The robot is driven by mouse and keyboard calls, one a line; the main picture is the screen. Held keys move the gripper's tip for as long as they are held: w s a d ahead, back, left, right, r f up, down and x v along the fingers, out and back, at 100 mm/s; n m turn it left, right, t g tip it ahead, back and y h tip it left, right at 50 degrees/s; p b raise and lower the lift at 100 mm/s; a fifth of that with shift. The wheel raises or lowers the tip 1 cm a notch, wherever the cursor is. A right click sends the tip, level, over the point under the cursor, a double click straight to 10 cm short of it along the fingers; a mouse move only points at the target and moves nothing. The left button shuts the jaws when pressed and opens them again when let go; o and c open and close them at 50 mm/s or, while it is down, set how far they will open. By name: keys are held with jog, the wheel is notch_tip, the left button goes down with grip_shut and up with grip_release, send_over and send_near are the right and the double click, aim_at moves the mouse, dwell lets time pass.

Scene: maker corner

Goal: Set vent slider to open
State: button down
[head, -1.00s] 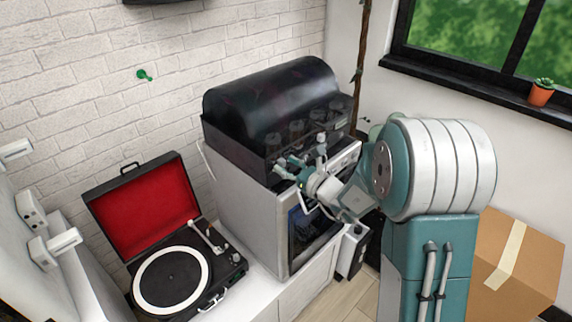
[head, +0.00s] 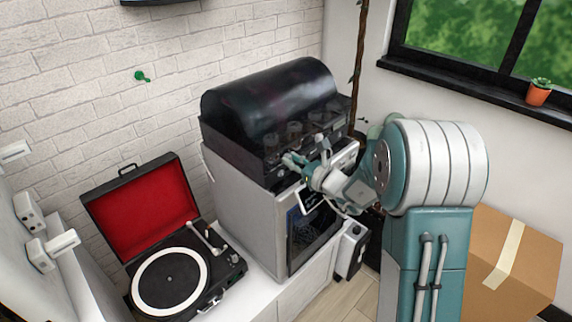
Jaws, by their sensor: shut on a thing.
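My gripper (head: 297,166) is at the front of a white machine (head: 240,207) with a dark, rounded, see-through hood (head: 268,95). Its fingers are against the lower front of the hood, just above the machine's front edge, and are closed on a small part there. I cannot make out that part; the vent slider itself is hidden behind the fingers or too small to tell. My wrist and arm cover the right side of the machine's front panel.
An open record player (head: 168,274) with a red-lined lid stands left of the machine on a white cabinet. A cardboard box (head: 517,262) is at the right on the floor. A small potted plant (head: 538,93) sits on the window sill.

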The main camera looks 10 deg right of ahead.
jog(key=shift+w+d, duration=0.1)
jog(key=c, duration=0.6)
grip_release()
jog(key=shift+w, duration=0.1)
jog(key=shift+o, duration=0.2)
jog(key=shift+d, duration=0.1)
jog(key=v, duration=1.2)
